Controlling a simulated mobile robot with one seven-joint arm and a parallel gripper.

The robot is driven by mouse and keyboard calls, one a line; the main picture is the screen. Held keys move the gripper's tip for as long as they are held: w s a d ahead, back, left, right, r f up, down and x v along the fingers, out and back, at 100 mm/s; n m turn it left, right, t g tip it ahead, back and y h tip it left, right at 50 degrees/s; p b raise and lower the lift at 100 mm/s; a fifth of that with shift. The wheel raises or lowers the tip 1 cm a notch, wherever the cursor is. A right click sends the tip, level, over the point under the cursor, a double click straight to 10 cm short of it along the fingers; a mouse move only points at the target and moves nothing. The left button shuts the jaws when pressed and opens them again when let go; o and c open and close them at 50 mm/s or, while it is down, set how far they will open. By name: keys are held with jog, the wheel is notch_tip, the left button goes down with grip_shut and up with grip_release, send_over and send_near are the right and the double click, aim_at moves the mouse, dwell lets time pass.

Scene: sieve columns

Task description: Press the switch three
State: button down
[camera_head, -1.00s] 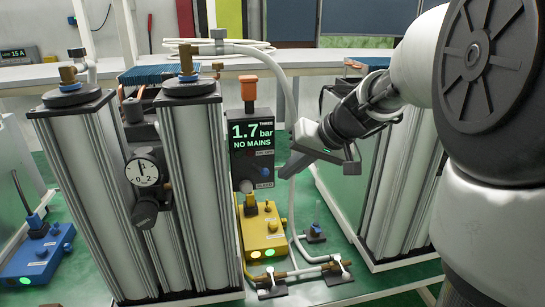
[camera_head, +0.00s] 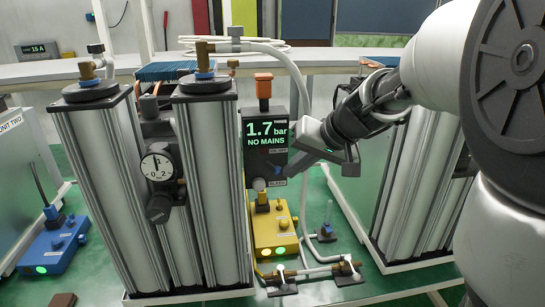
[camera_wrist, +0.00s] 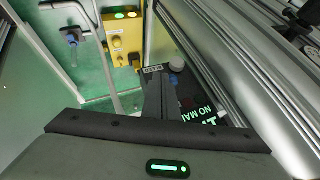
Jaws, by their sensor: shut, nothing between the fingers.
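The black panel marked THREE (camera_head: 257,160) stands just right of the metal columns in the head view and reads 1.7 bar, NO MAINS. Below the display it has an ON/OFF label, which my gripper partly covers, and a small blue part (camera_head: 278,170). A bleed knob (camera_head: 259,184) is at its bottom. My gripper (camera_head: 291,169) is shut and empty, its fingertips close to the panel's lower right side.
Two tall columns (camera_head: 205,190) with a gauge (camera_head: 157,166) stand close on the left. A blue box (camera_head: 52,246) is farther left. Another column unit (camera_head: 420,190) stands right. Pipework (camera_head: 325,270) lies low in front.

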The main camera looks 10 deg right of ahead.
jog(key=shift+s+a+m, duration=0.15)
jog(key=shift+a+m, duration=0.05)
jog(key=shift+m, duration=0.1)
jog(key=shift+m+t+h, duration=0.5)
jog(key=shift+m+h, duration=0.3)
jog(key=shift+m, duration=0.1)
jog(key=a, duration=0.1)
jog(key=s+a+b, duration=0.1)
jog(key=a, duration=0.2)
jog(key=shift+s, duration=0.35)
jog(key=shift+w, duration=0.1)
jog(key=shift+w+d+b, duration=0.45)
jog(key=shift+w+d, duration=0.05)
